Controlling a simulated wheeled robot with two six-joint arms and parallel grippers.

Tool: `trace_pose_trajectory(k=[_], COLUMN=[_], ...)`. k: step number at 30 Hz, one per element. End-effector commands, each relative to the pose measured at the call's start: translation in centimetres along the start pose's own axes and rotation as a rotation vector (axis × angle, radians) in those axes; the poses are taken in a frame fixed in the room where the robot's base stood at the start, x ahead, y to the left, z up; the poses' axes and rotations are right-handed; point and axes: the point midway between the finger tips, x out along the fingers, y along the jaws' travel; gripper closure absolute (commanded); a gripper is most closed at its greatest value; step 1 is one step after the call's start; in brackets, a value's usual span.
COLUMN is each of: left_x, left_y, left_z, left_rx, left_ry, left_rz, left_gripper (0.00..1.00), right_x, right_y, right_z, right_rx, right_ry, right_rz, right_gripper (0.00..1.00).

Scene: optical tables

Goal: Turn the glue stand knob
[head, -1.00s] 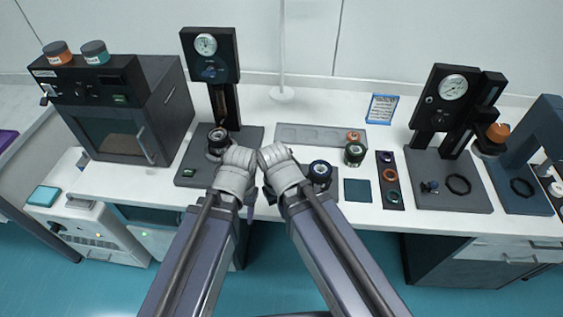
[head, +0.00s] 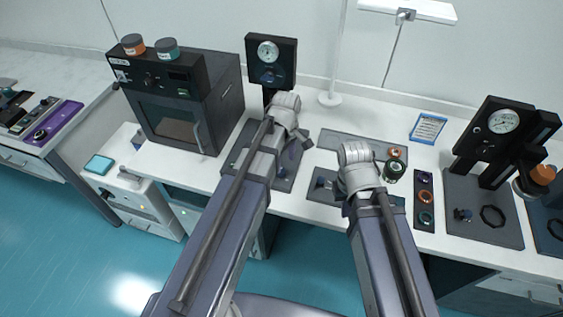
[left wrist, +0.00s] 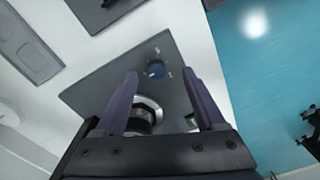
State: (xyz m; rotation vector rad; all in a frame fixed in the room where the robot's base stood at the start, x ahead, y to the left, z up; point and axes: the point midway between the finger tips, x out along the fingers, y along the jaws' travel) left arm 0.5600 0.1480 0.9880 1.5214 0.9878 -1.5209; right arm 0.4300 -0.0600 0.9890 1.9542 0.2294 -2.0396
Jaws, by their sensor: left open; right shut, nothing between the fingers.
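The glue stand is a dark upright with a round gauge (head: 268,52) above a dark base plate (left wrist: 95,92). The knob appears between the fingertips in that view; I cannot tell the remaining distance. A black holder with a silvery ring (left wrist: 145,113) stands on the plate, partly hidden by a finger. In the head view my left gripper (head: 298,138) covers much of the stand. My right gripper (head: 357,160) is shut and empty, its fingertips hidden.
A dark oven (head: 180,120) stands left of the stand. To the right are a grey recessed tray (head: 345,143), a green-ringed jar (head: 394,171), a dark strip of coloured rings (head: 424,200) and another gauge stand (head: 503,121). A thin white pole (head: 337,60) rises behind.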

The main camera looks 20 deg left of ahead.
Motion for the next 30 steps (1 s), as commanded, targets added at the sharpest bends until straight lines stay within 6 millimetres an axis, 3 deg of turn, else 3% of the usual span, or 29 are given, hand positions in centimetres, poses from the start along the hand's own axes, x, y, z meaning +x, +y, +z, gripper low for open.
trace_pose_trajectory(k=[4,14,20,30], left_x=[-0.8,-0.5,0.9,5.2], left_y=[0.7,0.7,0.7,0.7], left_z=[-1.8,-2.1,-2.1,-2.0], left_rx=[-0.159,-0.202,-0.201,-0.2], left_ry=[-0.007,-0.008,-0.008,-0.008], left_rz=[0.008,0.01,0.01,0.01], left_gripper=[0.28,0.28,0.28,0.28], right_x=[-0.9,-0.5,0.9,5.1], right_y=[0.1,0.1,-0.1,-0.5], right_z=[0.1,0.0,-0.1,-0.3], right_rx=[0.0,0.0,0.001,0.001], right_ry=[0.0,0.0,0.0,0.0], right_rz=[0.0,0.0,0.0,0.0], right_gripper=[1.0,1.0,1.0,1.0])
